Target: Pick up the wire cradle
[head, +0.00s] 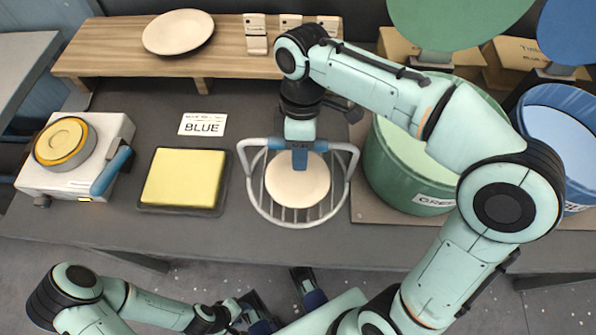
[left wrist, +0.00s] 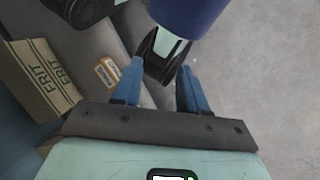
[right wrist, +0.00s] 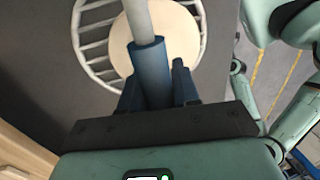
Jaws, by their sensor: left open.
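The wire cradle (head: 252,200) stands on the dark table, a grey wire basket with an arched handle and a blue grip (head: 300,160). A round cream plate (head: 298,185) lies in it. My right gripper (head: 300,146) is over the cradle from behind, its fingers on both sides of the blue grip. In the right wrist view the blue grip (right wrist: 149,72) sits between the fingers, which look shut on it; the wire rim (right wrist: 78,35) shows beyond. My left gripper (left wrist: 161,68) is open and empty, low in front of the table.
A green bin (head: 385,165) stands close right of the cradle, with a blue bin (head: 560,120) beyond. Left are a yellow pad (head: 183,178), a BLUE card (head: 203,124) and a white device (head: 110,130). Behind is a wooden shelf (head: 110,50) with another plate (head: 178,32).

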